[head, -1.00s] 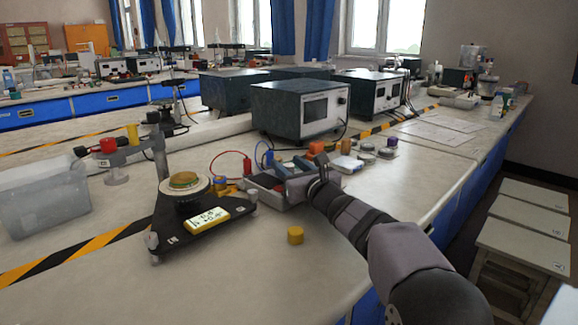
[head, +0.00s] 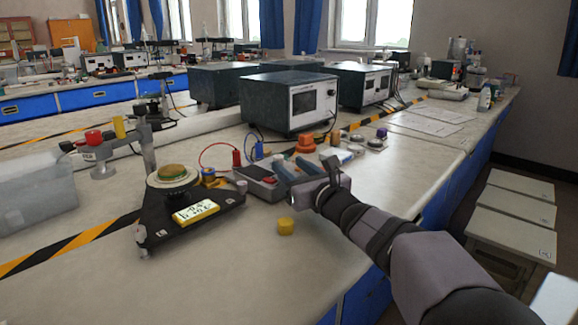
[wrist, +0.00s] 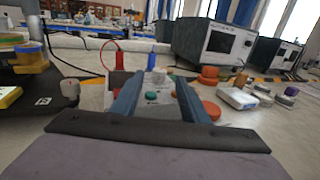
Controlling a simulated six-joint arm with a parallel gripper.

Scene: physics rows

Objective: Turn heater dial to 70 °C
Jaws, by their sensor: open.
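I cannot read a scale or temperature, nor tell for sure that this knob is the heater dial. My gripper (head: 291,166) is open, with its two blue-grey fingers apart and pointing at the box. The fingers also show in the wrist view (wrist: 158,84). Nothing is held, and contact is unclear.
A black tripod stand (head: 195,228) with a round plate and yellow display stands left of the box. Orange knob-like pieces (head: 306,146) are behind my gripper. Red and blue leads run behind the box.

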